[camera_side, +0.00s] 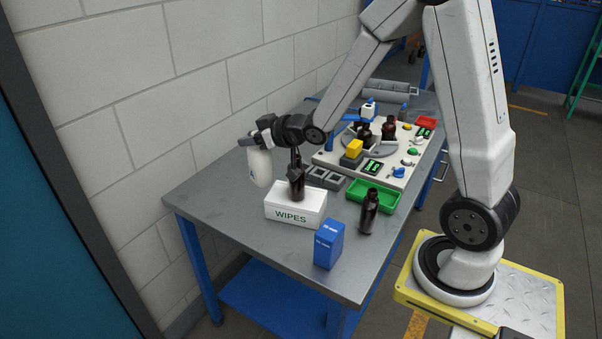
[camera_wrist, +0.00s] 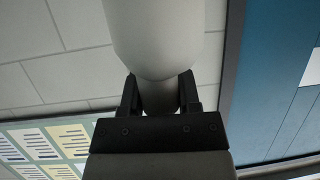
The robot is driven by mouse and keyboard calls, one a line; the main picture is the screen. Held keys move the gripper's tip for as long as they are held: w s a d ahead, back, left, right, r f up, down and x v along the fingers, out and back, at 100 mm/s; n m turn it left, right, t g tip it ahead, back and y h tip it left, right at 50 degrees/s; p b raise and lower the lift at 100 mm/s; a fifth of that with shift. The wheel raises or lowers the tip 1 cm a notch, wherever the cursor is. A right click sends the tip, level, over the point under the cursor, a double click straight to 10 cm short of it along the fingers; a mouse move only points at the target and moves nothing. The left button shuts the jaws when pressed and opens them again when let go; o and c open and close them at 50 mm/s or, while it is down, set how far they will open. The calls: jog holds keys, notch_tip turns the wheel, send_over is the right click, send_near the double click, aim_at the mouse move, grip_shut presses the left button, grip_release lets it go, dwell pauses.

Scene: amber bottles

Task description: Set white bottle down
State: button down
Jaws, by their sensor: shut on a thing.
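The white bottle (camera_side: 259,167) hangs below my gripper (camera_side: 251,140) over the left part of the grey table (camera_side: 205,205) in the side view. My gripper is shut on its narrow neck. The bottle looks close to upright. I cannot tell whether its base touches the table. In the wrist view the white bottle (camera_wrist: 160,35) fills the upper middle, with my gripper's fingers (camera_wrist: 160,95) on both sides of its neck. The bottle's base is outside that view.
A white WIPES box (camera_side: 295,208), with an amber bottle (camera_side: 296,185) apparently on top, stands to the right. A blue box (camera_side: 328,245), another amber bottle (camera_side: 369,212) and a green tray (camera_side: 385,203) are farther right. The table's left front area is clear; the wall (camera_side: 125,160) is close behind.

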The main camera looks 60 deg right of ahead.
aim_at(255, 157)
jog(key=shift+s+a+f, duration=0.1)
jog(key=shift+s+a, duration=0.1)
jog(key=shift+s, duration=0.15)
jog(key=shift+w+f, duration=0.1)
jog(key=shift+f, duration=2.35)
jog(key=w+d+f, duration=0.1)
jog(key=w+f, duration=0.8)
jog(key=w, duration=0.4)
jog(key=shift+w+d+f, duration=0.15)
jog(key=shift+w+d, duration=0.05)
jog(key=shift+d, duration=0.1)
jog(key=shift+f, duration=0.1)
jog(key=shift+w+f, duration=0.15)
jog(key=shift+f, duration=0.75)
jog(key=shift+w+f, duration=0.1)
jog(key=shift+f, duration=0.75)
